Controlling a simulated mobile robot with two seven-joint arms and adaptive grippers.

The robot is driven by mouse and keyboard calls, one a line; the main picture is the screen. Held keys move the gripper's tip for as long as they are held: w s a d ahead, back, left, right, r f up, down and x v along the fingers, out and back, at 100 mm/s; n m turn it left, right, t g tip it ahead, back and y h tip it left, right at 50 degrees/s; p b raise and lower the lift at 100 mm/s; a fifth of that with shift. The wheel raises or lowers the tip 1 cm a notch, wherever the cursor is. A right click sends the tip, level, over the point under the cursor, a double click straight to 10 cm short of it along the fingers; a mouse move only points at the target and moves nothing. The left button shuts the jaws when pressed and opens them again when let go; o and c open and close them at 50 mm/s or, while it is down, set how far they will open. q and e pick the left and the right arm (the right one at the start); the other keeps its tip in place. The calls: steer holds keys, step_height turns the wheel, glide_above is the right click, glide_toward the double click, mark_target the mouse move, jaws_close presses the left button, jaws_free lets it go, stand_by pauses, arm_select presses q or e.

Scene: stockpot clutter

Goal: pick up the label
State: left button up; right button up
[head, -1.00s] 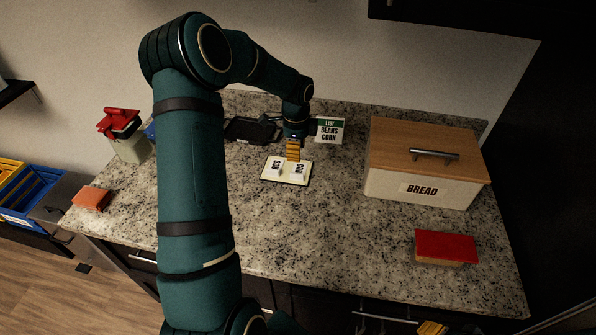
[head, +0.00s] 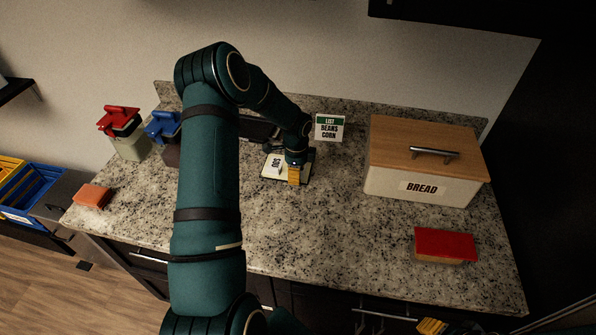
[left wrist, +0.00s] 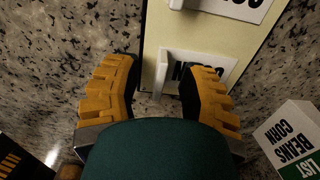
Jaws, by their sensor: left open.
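A cream tray (head: 269,177) with two white labels lies on the counter. The left label (head: 275,163) shows in the head view; my arm and gripper hide the other. My left gripper (head: 294,174) is low over the tray's right part. In the left wrist view, my left gripper (left wrist: 158,74) is open, its orange fingers apart. One white label (left wrist: 185,66) stands between and just beyond the fingertips, partly covered by the right finger. The other label (left wrist: 232,6) is at the top edge. Orange fingers (head: 432,326), probably my right gripper's, show at the bottom edge.
A list card (head: 329,127) reading beans and corn stands behind the tray, and a bread box (head: 420,187) is to the right. A red-topped block (head: 445,244), red-lidded jar (head: 127,145), blue-lidded jar (head: 163,128) and orange block (head: 92,195) stand farther out. The front middle counter is clear.

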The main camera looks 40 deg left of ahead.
arm_select(q)
steer(key=shift+c, duration=0.4)
jaws_close()
